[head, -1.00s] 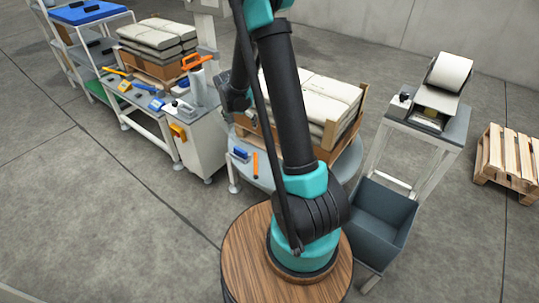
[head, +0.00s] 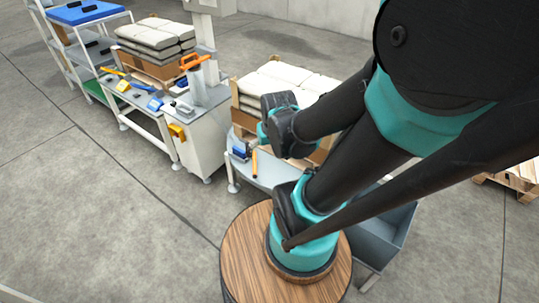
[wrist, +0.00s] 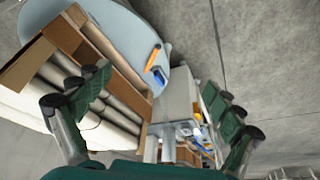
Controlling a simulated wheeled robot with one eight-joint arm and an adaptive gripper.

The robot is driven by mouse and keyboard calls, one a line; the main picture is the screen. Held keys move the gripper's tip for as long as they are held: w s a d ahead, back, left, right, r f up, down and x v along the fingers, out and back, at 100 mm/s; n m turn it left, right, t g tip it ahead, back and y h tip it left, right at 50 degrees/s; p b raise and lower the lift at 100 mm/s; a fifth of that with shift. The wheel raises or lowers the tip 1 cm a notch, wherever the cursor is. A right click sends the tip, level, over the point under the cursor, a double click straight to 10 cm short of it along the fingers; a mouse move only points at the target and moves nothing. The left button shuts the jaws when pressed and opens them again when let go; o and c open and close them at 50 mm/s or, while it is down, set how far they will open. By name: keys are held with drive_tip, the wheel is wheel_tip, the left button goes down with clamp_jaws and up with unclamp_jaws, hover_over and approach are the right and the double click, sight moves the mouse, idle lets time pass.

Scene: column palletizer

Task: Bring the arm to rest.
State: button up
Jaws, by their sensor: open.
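My gripper (wrist: 157,90) shows in the wrist view with its two dark green fingers spread wide apart. Nothing is held between them. In the head view my arm is folded, with a large black joint close to the camera at upper right and the wrist end near the sacks on the round table. I cannot make out the fingers in the head view.
A white cabinet (head: 204,134) and a bench with tools are to the left. A grey bin (head: 378,243) and a pallet (head: 517,180) are at right. Floor at left is clear.

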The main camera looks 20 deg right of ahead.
drive_tip(key=shift+s+f, duration=0.15)
drive_tip(key=shift+s, duration=0.45)
idle(1.0)
